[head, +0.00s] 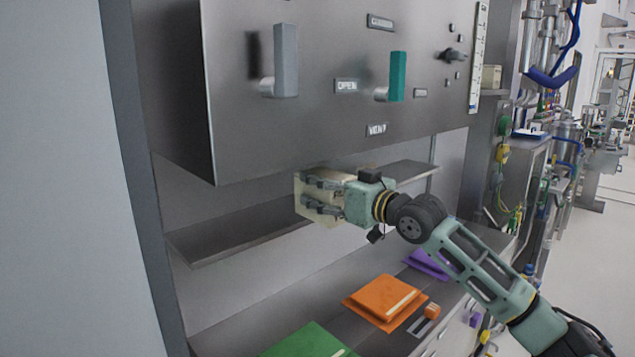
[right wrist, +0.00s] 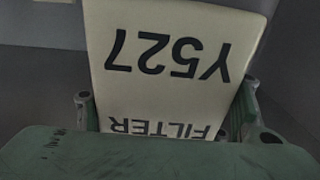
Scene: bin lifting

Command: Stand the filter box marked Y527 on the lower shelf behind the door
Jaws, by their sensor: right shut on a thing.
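The cream filter box (head: 299,192) is in the fingers of my right gripper (head: 313,195), which is shut on it. The gripper and box are in front of a grey shelf (head: 235,231) under the large grey panel; whether the box touches the shelf cannot be told. In the right wrist view the box (right wrist: 170,85) shows its black Y527 and FILTER marking upside down, between the green fingers. The fingers and arm hide part of the box and shelf in the head view. My left gripper is not in view.
The grey panel (head: 320,130) with a grey handle (head: 285,62) and a teal handle (head: 397,76) overhangs the shelf. On the surface below lie orange (head: 380,298), green (head: 305,343) and purple (head: 428,264) flat things. The shelf's left part is bare.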

